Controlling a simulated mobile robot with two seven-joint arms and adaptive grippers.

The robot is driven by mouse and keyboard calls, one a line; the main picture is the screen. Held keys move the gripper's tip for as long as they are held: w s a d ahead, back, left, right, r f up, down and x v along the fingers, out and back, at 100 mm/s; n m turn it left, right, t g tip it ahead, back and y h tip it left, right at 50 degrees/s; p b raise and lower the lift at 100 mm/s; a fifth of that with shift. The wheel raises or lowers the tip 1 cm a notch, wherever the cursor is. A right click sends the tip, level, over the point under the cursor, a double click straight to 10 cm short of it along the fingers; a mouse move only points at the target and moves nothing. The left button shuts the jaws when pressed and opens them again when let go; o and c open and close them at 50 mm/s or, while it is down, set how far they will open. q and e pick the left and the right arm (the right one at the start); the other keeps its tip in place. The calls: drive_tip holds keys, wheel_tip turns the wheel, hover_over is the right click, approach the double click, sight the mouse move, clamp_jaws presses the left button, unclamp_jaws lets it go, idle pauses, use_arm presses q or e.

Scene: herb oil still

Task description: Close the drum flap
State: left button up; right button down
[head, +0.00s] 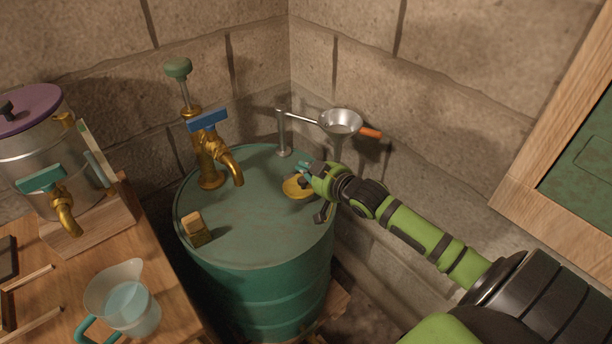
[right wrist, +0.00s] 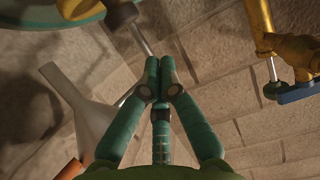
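The green drum (head: 255,225) stands upright in the middle of the head view. A round yellow disc (head: 295,188) lies at the right part of its top; I cannot tell whether it is the flap or its seat. My right gripper (head: 303,170) is just above and beside this disc and hides part of it; contact is not clear. In the right wrist view its teal fingers (right wrist: 160,72) are drawn together with nothing seen between them. A dark green rounded surface (right wrist: 30,10) shows at that view's upper left; which part it is, I cannot tell. My left gripper is out of view.
A brass tap (head: 209,160) with a blue handle and a small brass block (head: 196,229) are on the drum. A metal funnel (head: 340,123) hangs from a post (head: 283,135) behind the gripper. A jug (head: 125,300) stands on the wooden table (head: 90,262) at left.

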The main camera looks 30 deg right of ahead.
sight(303, 182)
drive_tip(key=shift+s+f, duration=0.25)
drive_tip(key=shift+f, duration=1)
drive_tip(key=shift+s+f, duration=0.2)
drive_tip(key=shift+f, duration=0.3)
drive_tip(key=shift+s+f, duration=0.2)
drive_tip(key=shift+f, duration=0.3)
